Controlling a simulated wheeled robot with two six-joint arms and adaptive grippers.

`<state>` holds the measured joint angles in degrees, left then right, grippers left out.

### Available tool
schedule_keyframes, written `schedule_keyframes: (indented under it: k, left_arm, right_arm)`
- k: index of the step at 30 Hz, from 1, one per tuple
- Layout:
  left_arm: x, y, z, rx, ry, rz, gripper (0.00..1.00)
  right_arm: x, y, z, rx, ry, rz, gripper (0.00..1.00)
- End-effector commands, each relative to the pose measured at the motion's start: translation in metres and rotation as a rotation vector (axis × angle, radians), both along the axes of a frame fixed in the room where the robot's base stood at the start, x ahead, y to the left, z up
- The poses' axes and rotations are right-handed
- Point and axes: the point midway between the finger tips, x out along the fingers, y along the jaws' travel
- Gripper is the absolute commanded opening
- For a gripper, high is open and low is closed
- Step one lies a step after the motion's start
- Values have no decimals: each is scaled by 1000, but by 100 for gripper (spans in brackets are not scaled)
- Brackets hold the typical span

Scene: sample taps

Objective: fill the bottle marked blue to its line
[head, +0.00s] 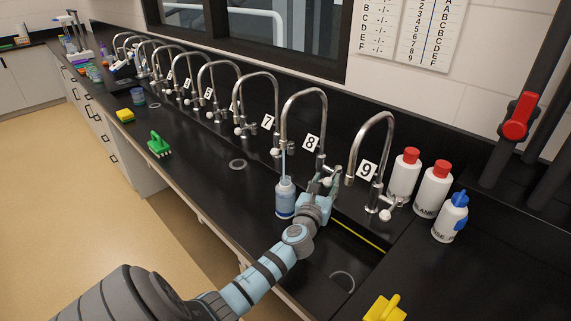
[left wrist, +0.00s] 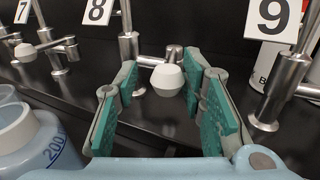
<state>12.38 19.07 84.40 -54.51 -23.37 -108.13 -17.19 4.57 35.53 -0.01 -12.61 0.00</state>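The bottle (head: 285,202), bluish with a pale neck, stands upright under the spout of tap 8 (head: 303,95). A thin pale stream shows between spout and bottle mouth. In the left wrist view the bottle (left wrist: 50,150) is partly cut off, with a blue 200 marking; its fill level cannot be told. My left gripper (head: 327,178) is just right of the bottle at tap 8's handle. In the left wrist view its green-padded fingers (left wrist: 163,88) are apart, with the white tap knob (left wrist: 167,79) in the gap beyond them. My right gripper is out of view.
Tap 9 (head: 377,150) stands close on the right, with red-capped bottles (head: 433,189) and a blue-topped rinse bottle (head: 451,218) beyond. More taps line the counter leftward. A green brush (head: 159,145) lies on the counter. Dark counter left of the bottle is mostly free.

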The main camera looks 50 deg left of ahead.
Motion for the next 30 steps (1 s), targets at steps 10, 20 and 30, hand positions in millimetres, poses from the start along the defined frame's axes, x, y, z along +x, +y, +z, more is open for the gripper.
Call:
schedule_keyframes:
  k: [10,20,30]
  left_arm:
    - [-1,3,0,1,0,0,37]
    - [-3,14,0,-1,1,0,37]
    - [-31,-3,2,0,2,-1,37]
  right_arm:
    - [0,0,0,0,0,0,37]
    - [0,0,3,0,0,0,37]
    - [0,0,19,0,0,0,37]
